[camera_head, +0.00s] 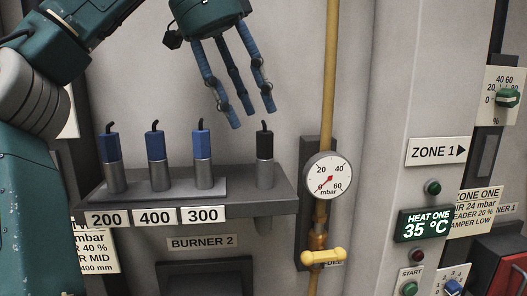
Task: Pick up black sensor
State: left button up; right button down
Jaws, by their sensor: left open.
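The black sensor (265,144) stands upright at the right end of a grey shelf (247,205). It has a black top and a silver lower part. My left gripper (238,106) hangs above the shelf, up and to the left of the black sensor. Its blue fingers are spread open and empty, apart from the sensor. My right gripper is not in view.
Blue-topped sensors (109,147), (156,147) and (203,144) stand on the shelf to the left, above labels 200, 400 and 300. A pressure gauge (327,175) and yellow pipe (329,75) are just right of the shelf. A control panel (424,225) is farther right.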

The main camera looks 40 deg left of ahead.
aim_at(260, 132)
pick_arm(q)
jog(key=x, duration=0.5)
jog(key=shift+s+d, duration=0.2)
jog(key=shift+d, duration=0.1)
jog(key=shift+w+f, duration=0.25)
jog(key=shift+f, duration=0.15)
jog(key=shift+d, duration=0.1)
jog(key=c, duration=0.5)
jog(key=shift+s, duration=0.1)
grip_shut()
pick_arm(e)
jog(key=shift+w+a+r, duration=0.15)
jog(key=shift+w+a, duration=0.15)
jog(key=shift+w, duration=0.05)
pick_arm(q)
jog(key=shift+r, duration=0.1)
